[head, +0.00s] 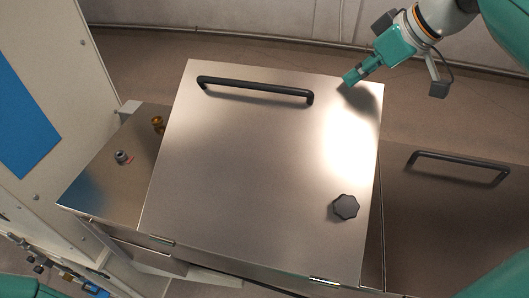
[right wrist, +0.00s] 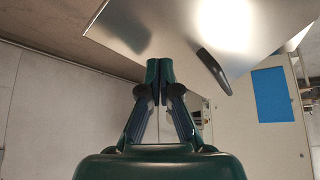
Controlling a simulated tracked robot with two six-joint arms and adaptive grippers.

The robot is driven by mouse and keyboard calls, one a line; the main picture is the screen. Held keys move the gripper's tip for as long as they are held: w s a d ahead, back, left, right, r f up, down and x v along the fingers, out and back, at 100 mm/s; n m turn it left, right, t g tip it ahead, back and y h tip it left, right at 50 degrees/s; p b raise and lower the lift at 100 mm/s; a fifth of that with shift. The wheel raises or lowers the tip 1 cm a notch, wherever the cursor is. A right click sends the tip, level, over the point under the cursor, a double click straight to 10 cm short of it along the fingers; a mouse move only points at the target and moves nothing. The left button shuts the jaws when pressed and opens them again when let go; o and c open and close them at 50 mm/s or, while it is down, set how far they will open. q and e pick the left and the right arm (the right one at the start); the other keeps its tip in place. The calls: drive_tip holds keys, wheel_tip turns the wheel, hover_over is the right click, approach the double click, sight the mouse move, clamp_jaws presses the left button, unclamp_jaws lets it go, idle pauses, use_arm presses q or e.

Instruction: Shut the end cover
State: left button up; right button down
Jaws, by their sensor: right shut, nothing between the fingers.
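The end cover (head: 255,165) is a flat steel lid with a black bar handle (head: 255,88) near its far edge and a black knob (head: 346,207) near its right edge. Its hinges are along the near edge. It looks raised at the far side, standing above the neighbouring tops; the exact angle is hard to tell. My right gripper (head: 349,79) is shut and empty at the cover's far right corner. Contact cannot be told. The right wrist view shows its closed fingertips (right wrist: 160,66) by the cover's edge (right wrist: 195,25). My left gripper is out of view.
A lower steel top (head: 115,170) with a grey fitting (head: 122,157) and a brass fitting (head: 158,124) lies left of the cover. Another cover (head: 440,220) with a black handle (head: 460,164) lies right. A pale cabinet with a blue panel (head: 22,115) stands left. Floor is open behind.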

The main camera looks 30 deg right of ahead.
sight(347, 103)
drive_tip(key=shift+f, duration=0.1)
idle(0.4)
drive_tip(key=shift+f+b, duration=1.1)
drive_tip(key=shift+f, duration=0.15)
drive_tip(key=shift+w+d+f+b, duration=0.35)
drive_tip(key=shift+f+b, duration=0.3)
drive_tip(key=shift+f, duration=0.25)
drive_tip(key=shift+w+d+f+b, duration=0.2)
drive_tip(key=shift+w+f+b, duration=0.1)
drive_tip(key=shift+f+b, duration=0.5)
drive_tip(key=shift+w+d+f+b, duration=0.35)
drive_tip(key=shift+f+b, duration=0.15)
drive_tip(key=shift+f, duration=0.65)
drive_tip(key=shift+f+b, duration=1.6)
drive_tip(key=shift+f, duration=0.4)
wheel_tip(347, 103, up, 7)
drive_tip(key=p, duration=0.6)
drive_tip(key=shift+w+d+r, duration=0.15)
drive_tip(key=shift+w+d, duration=0.1)
drive_tip(key=shift+w, duration=0.15)
